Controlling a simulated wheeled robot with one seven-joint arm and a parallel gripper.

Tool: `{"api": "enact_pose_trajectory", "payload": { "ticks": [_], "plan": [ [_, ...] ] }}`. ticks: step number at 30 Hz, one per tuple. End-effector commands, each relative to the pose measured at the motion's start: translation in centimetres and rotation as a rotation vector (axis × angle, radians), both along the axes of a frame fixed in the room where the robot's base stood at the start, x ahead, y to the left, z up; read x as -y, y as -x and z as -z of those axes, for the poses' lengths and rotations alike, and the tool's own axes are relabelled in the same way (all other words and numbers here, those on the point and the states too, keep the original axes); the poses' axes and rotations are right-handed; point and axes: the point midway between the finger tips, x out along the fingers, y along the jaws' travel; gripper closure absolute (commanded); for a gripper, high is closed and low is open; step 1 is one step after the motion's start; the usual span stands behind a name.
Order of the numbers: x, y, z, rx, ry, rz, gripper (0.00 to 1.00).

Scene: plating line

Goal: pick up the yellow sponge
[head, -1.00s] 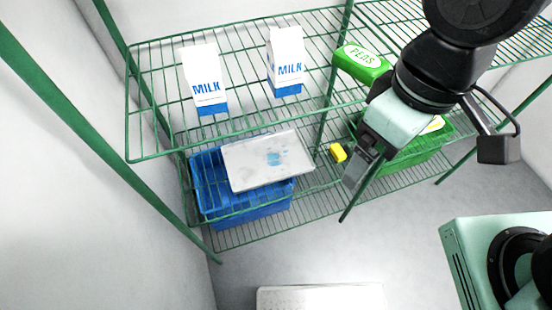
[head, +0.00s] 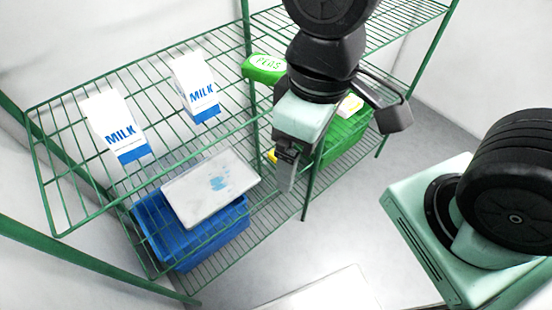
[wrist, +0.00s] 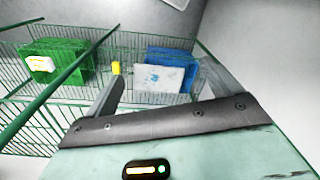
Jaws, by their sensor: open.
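The yellow sponge (head: 272,156) shows as a small patch in the head view, mostly hidden behind my gripper (head: 287,178). In the wrist view the sponge (wrist: 116,68) is whole, small and beyond the tip of the left finger. It sits on the lower wire shelf, between the blue crate and the green crate. My gripper (wrist: 163,72) is open and empty, with its fingers wide apart. It is in front of the shelf and apart from the sponge.
The blue crate (head: 182,250) carries a stained white board (head: 212,187). The green crate (head: 345,138) stands right of the sponge. Two milk cartons (head: 118,128) and a green peas package (head: 264,68) are on the upper shelf. A green post (head: 310,185) rises close to my gripper.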

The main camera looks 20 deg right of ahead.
Motion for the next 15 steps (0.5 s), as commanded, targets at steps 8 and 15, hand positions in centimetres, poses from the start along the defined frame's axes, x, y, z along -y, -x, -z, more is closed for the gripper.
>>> {"api": "enact_pose_trajectory", "payload": {
  "ticks": [8, 15],
  "plan": [
    [0.0, 0.0, 0.0, 0.0, 0.0, 0.0, 0.1],
    [0.2, -0.4, 1.3, 0.003, -0.002, 0.015, 0.41]
  ]
}}
